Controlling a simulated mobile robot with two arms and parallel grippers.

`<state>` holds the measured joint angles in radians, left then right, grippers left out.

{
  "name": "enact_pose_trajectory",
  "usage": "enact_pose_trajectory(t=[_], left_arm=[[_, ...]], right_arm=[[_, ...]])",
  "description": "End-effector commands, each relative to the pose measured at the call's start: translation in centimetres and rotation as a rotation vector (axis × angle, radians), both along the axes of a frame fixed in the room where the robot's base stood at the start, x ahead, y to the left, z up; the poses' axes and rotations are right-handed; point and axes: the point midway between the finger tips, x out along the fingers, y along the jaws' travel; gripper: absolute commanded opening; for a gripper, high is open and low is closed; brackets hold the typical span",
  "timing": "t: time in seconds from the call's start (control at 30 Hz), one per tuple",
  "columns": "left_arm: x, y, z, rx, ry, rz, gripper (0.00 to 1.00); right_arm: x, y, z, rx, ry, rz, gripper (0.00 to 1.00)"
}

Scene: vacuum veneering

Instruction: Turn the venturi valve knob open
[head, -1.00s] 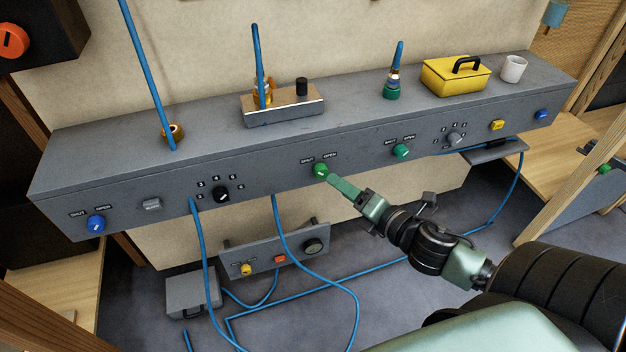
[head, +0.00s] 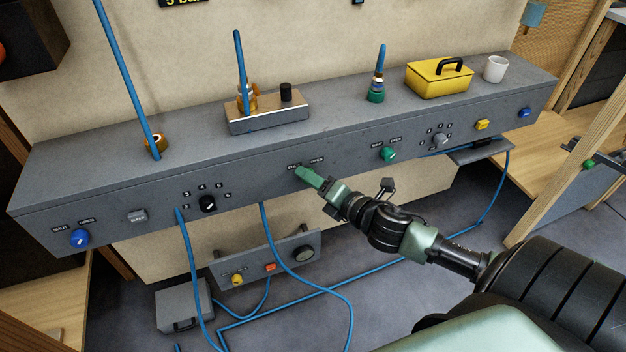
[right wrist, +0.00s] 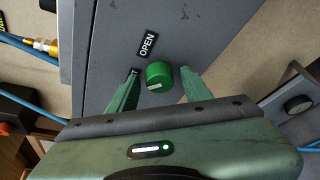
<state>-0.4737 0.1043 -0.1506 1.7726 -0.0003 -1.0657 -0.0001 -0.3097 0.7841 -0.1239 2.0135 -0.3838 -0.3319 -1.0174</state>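The green knob (right wrist: 159,75) on the front of the grey panel (head: 270,170) sits between the two fingers of my right gripper (right wrist: 160,72) in the right wrist view. The fingers are apart, with a gap on both sides of the knob. A white mark shows on the knob's lower left edge. The OPEN label (right wrist: 147,44) lies above it, to the left. In the head view my right gripper (head: 305,174) covers this knob, below its SHUT and OPEN labels (head: 317,161). My left gripper is not in view.
A second green knob (head: 388,153) is to the right, a black dial (head: 208,204) and blue knob (head: 80,238) to the left. A metal block (head: 268,119), yellow box (head: 438,80) and white mug (head: 495,69) stand on top. Blue hoses (head: 271,235) hang below.

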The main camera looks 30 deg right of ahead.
Motion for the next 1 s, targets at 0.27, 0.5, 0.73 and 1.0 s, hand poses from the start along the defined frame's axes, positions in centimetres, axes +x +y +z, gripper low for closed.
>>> enact_pose_trajectory(t=[0.27,0.5,0.73,1.0], left_arm=[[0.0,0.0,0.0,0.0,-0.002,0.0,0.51],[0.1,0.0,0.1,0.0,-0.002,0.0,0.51],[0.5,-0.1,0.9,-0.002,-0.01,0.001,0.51],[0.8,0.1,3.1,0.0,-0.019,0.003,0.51]], right_arm=[[0.0,0.0,0.0,0.002,0.0,0.0,0.0],[0.0,0.0,-0.1,0.045,-0.009,-0.001,0.0],[-0.1,-0.1,-0.3,0.176,-0.04,-0.004,0.0],[0.0,-0.1,-0.5,0.416,-0.099,-0.004,0.0]])
